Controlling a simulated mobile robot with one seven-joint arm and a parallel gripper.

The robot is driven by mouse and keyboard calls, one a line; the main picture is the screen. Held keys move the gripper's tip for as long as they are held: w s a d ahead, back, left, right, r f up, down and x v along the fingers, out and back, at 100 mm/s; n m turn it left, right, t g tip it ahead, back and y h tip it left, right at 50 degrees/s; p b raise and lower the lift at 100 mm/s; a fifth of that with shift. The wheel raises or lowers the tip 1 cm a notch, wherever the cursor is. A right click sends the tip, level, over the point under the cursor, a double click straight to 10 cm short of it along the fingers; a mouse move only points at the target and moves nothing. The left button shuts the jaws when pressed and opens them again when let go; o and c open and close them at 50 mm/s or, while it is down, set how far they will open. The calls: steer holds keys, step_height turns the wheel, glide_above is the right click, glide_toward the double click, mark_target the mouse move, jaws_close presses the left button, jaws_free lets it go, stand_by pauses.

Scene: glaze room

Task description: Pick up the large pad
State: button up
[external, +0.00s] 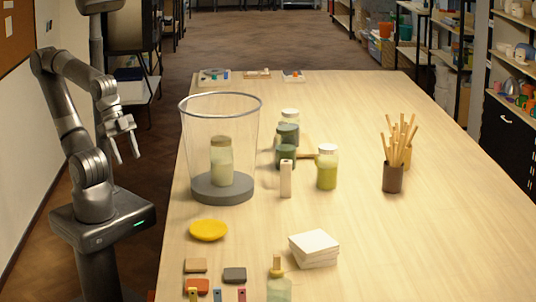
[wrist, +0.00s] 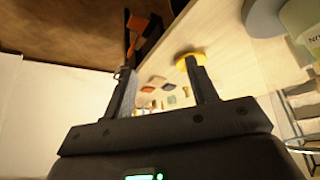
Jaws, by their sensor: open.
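A round yellow pad (external: 208,230), the largest pad-like thing in view, lies flat on the table near its left edge. In the wrist view the yellow pad (wrist: 181,64) shows partly hidden behind the right finger. Smaller flat pads lie nearer the front: tan (external: 195,265), red-brown (external: 198,286) and dark grey (external: 235,274). I cannot tell for sure which one is called the large pad. My gripper (external: 127,157) is open and empty, off the table's left side, well apart from the pads. Its two spread fingers also show in the wrist view (wrist: 160,82).
A clear bin-like container (external: 243,165) with a jar (external: 221,160) inside stands behind the yellow pad. Several jars, a brush holder (external: 393,178), a white tile stack (external: 314,250) and a front bottle (external: 279,288) share the table (external: 440,240). The right side is mostly clear.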

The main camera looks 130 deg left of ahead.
steer(key=shift+c, duration=1.4)
